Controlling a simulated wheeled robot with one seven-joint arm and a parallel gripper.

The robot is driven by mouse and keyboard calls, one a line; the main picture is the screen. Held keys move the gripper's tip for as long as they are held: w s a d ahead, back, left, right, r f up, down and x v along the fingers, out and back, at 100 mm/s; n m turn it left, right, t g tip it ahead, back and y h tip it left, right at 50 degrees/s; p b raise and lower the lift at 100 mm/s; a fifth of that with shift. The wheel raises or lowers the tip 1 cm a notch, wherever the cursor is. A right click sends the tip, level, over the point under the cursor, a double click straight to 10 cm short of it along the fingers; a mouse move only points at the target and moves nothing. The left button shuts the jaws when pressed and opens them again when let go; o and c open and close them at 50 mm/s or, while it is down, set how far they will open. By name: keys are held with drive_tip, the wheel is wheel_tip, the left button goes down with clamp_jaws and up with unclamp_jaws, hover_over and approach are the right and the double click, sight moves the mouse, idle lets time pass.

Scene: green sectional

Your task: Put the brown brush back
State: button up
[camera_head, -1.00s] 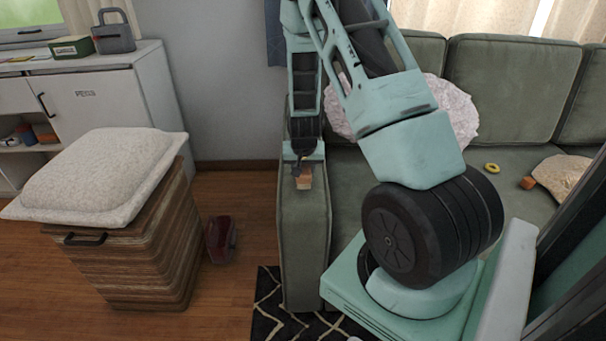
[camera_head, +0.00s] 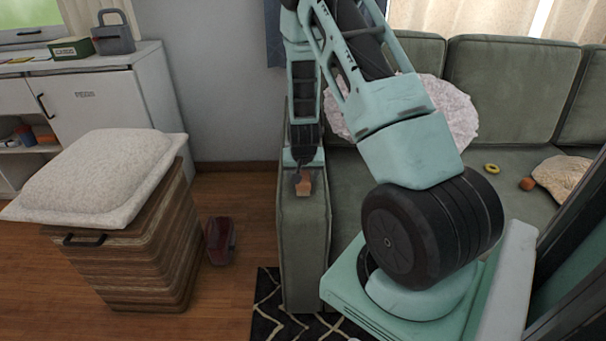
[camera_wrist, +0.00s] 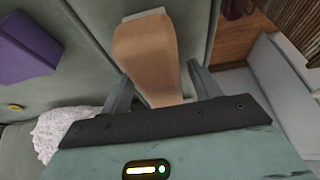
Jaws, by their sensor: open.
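The brown brush, a tan-brown block with a pale end, lies on the green sofa's armrest (camera_head: 303,245). It shows small at my gripper's tip in the head view (camera_head: 305,187) and large in the wrist view (camera_wrist: 146,55). My gripper (camera_head: 301,180) points down over the armrest. In the wrist view my gripper (camera_wrist: 160,80) is open, with one finger on each side of the brush and gaps showing. The near end of the brush is hidden behind the gripper body.
A fluffy white cushion (camera_head: 455,112), yellow ring (camera_head: 491,168), orange object (camera_head: 526,184) and beige cushion (camera_head: 566,178) are on the sofa. A wooden hamper (camera_head: 130,262) with a white pillow (camera_head: 105,175) stands left. A dark red object (camera_head: 221,240) is on the floor.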

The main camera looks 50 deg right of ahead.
drive_tip(key=p+v, duration=0.1)
drive_tip(key=v, duration=1.1)
drive_tip(key=shift+p, duration=0.4)
drive_tip(key=a+r+n+y, duration=0.2)
drive_tip(key=a+r+n, duration=0.15)
drive_tip(key=a, duration=0.95)
drive_tip(key=a+r+n+y, duration=0.3)
drive_tip(key=a+n, duration=0.1)
drive_tip(key=a, duration=0.9)
drive_tip(key=s+a+r+n+g, duration=0.1)
drive_tip(key=s+a+r+n, duration=0.2)
drive_tip(key=s, duration=0.7)
drive_tip(key=s+a+r+n+g, duration=0.2)
drive_tip(key=s+a+r+n, duration=0.1)
drive_tip(key=s+a+n, duration=0.4)
drive_tip(key=s+a, duration=0.2)
drive_tip(key=a, duration=0.2)
drive_tip(key=shift+s+a+h, duration=0.2)
drive_tip(key=shift+s+h, duration=0.2)
wheel_tip(320, 180, up, 10)
drive_tip(key=p, duration=1)
drive_tip(key=shift+r, duration=0.25)
